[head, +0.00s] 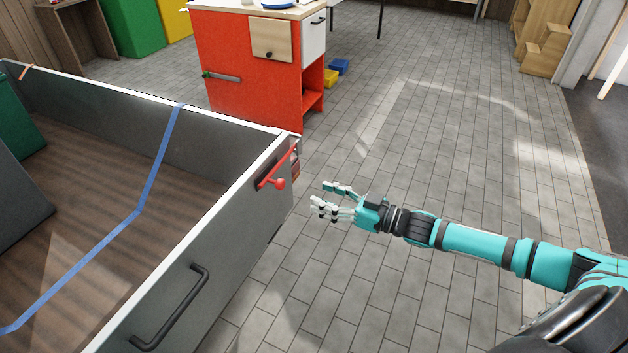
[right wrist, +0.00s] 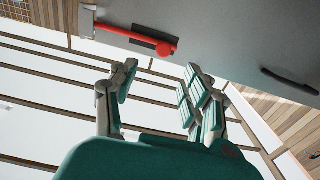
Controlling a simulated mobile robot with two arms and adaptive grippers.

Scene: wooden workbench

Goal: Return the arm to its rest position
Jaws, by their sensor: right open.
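My right arm reaches in from the right in the head view. My right gripper (head: 330,203) is open and empty, in the air over the tiled floor, a little to the right of the grey box's corner. The right wrist view also shows its spread fingers (right wrist: 158,100) with nothing between them. A red handle (head: 275,182) is on the box's outer wall near that corner. It also shows in the right wrist view (right wrist: 140,38), beyond the fingers and apart from them. My left gripper is in neither view.
The large grey box (head: 225,215) with a white rim fills the left, with a black handle (head: 172,308) on its wall and blue tape (head: 140,205) across it. A red cabinet (head: 245,85) stands behind. The tiled floor (head: 440,130) is clear at centre and right.

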